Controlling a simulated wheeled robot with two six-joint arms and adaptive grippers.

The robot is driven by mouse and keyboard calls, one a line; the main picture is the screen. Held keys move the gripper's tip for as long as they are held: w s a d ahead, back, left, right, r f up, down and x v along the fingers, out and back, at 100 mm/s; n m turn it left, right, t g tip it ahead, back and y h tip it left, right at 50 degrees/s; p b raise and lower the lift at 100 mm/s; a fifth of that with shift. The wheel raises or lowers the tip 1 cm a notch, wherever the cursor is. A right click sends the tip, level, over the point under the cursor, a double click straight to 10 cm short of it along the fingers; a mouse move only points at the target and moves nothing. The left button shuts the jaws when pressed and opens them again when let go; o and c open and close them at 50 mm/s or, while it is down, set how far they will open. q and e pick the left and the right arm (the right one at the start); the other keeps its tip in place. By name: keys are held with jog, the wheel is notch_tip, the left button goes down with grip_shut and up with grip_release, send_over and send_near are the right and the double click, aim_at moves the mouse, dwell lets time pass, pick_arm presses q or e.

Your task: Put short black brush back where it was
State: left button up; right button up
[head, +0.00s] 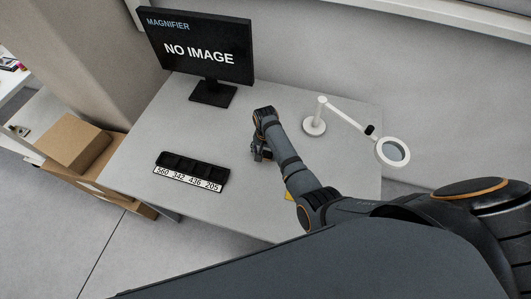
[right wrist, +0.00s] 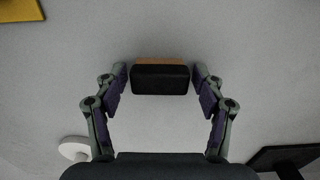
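A short black brush (right wrist: 160,79) with a tan edge lies between the fingers of my right gripper (right wrist: 159,72) in the right wrist view. The fingers stand apart on both sides of it, with narrow gaps showing, and it appears to be on the grey table. In the head view my right gripper (head: 262,153) is low over the middle of the table, and the brush is hidden behind it and the arm. My left gripper is not in view.
A black compartment tray (head: 193,166) with a number label stands left of the gripper. A monitor (head: 200,48) stands behind, and a magnifier lamp (head: 314,126) stands to the right. A yellow item (head: 289,196) is partly hidden by my arm. Cardboard boxes (head: 75,144) are beside the table.

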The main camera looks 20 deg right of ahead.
aim_at(266, 153)
jog(key=shift+r, duration=0.2)
notch_tip(266, 153, up, 10)
jog(key=p, duration=0.9)
jog(key=shift+f+p, duration=0.2)
jog(key=shift+p, duration=0.2)
notch_tip(266, 153, up, 2)
jog(key=shift+r+b, duration=0.2)
jog(key=shift+b, duration=0.1)
